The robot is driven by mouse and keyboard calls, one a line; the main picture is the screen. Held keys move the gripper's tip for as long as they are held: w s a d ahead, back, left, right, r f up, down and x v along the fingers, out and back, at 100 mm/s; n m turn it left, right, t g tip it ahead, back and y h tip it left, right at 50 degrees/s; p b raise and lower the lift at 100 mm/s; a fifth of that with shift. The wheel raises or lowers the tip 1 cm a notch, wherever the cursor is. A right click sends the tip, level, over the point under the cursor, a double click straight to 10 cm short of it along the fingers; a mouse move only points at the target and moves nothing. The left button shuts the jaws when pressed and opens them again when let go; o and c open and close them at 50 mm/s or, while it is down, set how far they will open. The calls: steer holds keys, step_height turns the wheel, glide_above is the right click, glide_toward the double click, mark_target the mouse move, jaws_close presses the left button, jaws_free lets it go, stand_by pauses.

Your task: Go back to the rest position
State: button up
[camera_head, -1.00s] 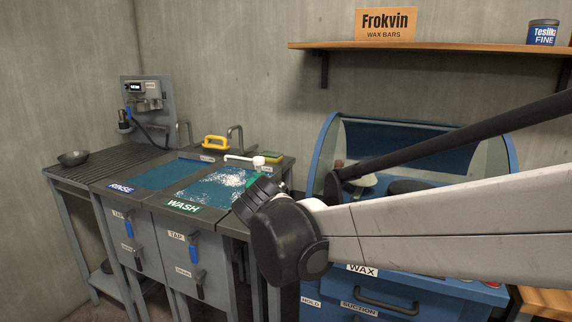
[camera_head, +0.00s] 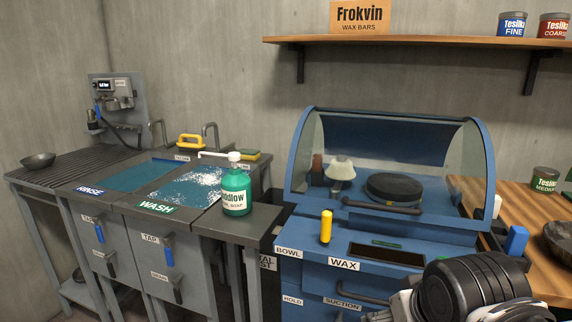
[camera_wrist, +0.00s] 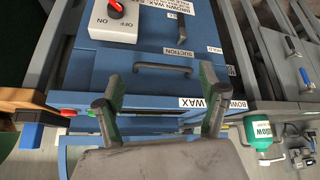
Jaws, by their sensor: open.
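My gripper (camera_wrist: 160,82) shows in the wrist view with its two dark fingers spread wide apart. Nothing is held between them. Beyond them is the blue front of the polishing cabinet with a dark handle (camera_wrist: 162,69) and its SUCTION and WAX labels. In the head view, part of my arm (camera_head: 478,288) shows at the bottom right, in front of the blue cabinet (camera_head: 300,255). My gripper's fingers cannot be made out in that view.
A green soap bottle (camera_head: 236,190) stands at the right edge of the sink unit. A dark bowl (camera_head: 38,160) sits on the ribbed rack at far left. A second bowl (camera_head: 560,240) and a green tin (camera_head: 545,180) stand on the wooden bench at right. A yellow handle (camera_head: 326,227) sticks up from the cabinet.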

step_height(320, 180, up, 13)
steer(key=s+d+m+p, duration=0.1)
steer(key=s+p, duration=0.1)
steer(key=p, duration=1.2)
steer(key=shift+d, duration=0.2)
